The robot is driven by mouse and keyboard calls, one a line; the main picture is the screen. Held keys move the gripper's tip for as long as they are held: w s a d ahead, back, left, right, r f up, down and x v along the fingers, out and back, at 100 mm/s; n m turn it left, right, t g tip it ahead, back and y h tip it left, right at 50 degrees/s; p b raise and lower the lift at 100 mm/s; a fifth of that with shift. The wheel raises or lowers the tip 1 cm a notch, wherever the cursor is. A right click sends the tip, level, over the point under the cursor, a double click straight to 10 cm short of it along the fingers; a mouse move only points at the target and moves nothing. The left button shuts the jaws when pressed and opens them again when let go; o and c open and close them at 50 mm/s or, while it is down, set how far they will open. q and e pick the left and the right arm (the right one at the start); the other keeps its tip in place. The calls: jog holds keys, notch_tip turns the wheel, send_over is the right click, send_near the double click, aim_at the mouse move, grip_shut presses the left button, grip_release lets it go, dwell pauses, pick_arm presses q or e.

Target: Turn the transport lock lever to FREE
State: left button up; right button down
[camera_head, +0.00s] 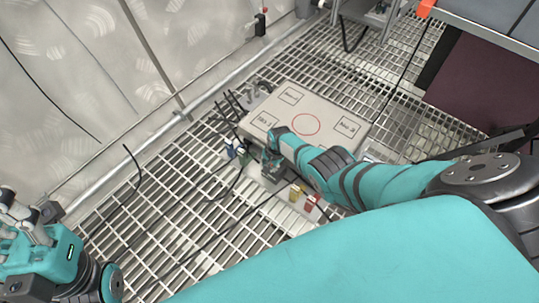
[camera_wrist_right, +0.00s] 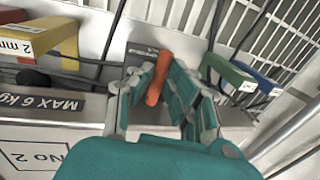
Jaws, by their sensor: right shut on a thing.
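The lever is an orange bar (camera_wrist_right: 158,78) in the right wrist view, set at the side of a pale instrument box (camera_head: 351,127). My right gripper (camera_wrist_right: 155,85) is shut on it, with finger pads on both sides. In the head view my right gripper (camera_head: 271,170) is at the near edge of the box, and the lever is hidden there. No FREE marking is readable, as the fingers cover much of the plate behind the lever. My left gripper (camera_head: 28,222) is far off at the left edge, its fingers apart and empty.
The box top has a red circle (camera_head: 306,124) and framed labels. Yellow (camera_head: 295,193) and red (camera_head: 310,202) tabs stand by its near side; green (camera_wrist_right: 228,72) and blue (camera_wrist_right: 268,86) ones show in the wrist view. Black cables lie across the grating floor (camera_head: 170,225).

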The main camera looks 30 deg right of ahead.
jog(key=shift+w+d+r, duration=0.1)
jog(key=shift+d, duration=0.05)
jog(key=c, duration=1.6)
grip_release()
jog(key=shift+r, duration=0.1)
jog(key=r, duration=0.3)
jog(key=s+r, duration=0.1)
jog(key=r, duration=0.3)
jog(key=s+r, duration=0.1)
jog(key=r, duration=0.3)
jog(key=shift+s+d+r, duration=0.15)
jog(key=shift+d+r, duration=0.1)
jog(key=shift+d, duration=0.15)
